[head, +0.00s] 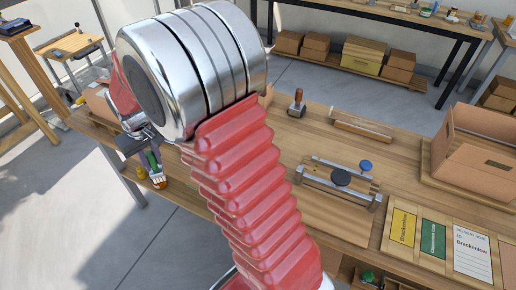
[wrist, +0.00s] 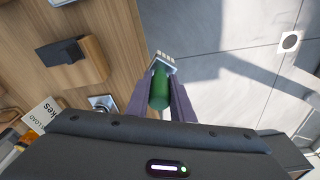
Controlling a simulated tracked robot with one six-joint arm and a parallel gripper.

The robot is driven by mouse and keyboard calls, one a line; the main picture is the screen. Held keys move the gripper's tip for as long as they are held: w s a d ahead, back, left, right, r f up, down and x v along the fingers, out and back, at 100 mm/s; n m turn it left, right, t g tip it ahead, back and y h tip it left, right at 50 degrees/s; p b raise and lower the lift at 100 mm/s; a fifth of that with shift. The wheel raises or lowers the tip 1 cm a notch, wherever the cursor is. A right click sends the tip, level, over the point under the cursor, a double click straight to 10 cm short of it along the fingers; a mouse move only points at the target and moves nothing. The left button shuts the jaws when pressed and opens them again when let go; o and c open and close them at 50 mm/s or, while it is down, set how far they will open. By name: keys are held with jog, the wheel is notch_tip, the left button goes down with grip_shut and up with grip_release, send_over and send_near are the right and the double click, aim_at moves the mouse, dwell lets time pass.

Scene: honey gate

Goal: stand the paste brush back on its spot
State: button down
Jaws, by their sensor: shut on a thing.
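The paste brush has a green handle (wrist: 159,91) and a pale head at its far end. In the head view the brush (head: 158,181) hangs head down below my gripper (head: 150,154), at the left end of the bench. My gripper (wrist: 160,80) is shut on the green handle, with a dark finger on each side. In the wrist view the brush shows over the grey floor, just beyond the bench edge. A small metal square plate (wrist: 103,102) lies on the bench there; I cannot tell whether it is the brush's spot.
My arm covers much of the head view. The bench (head: 335,222) carries a red-handled tool (head: 297,103), a clamp fixture (head: 340,178), a cardboard box (head: 480,150) and labels (head: 433,240).

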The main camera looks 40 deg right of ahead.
jog(key=s+d+r+n, duration=0.2)
jog(key=s+d+n, duration=0.2)
jog(key=s+d, duration=0.7)
jog(key=s+d+r+n+y, duration=0.1)
jog(key=s+d+r+n, duration=0.2)
jog(key=s+d, duration=0.9)
jog(key=shift+r+n, duration=0.3)
jog(key=shift+n, duration=0.5)
jog(key=shift+f, duration=0.1)
jog(key=shift+f, duration=2.95)
jog(key=shift+f, duration=0.95)
jog(key=c, duration=1.5)
grip_release()
jog(key=shift+o, duration=0.2)
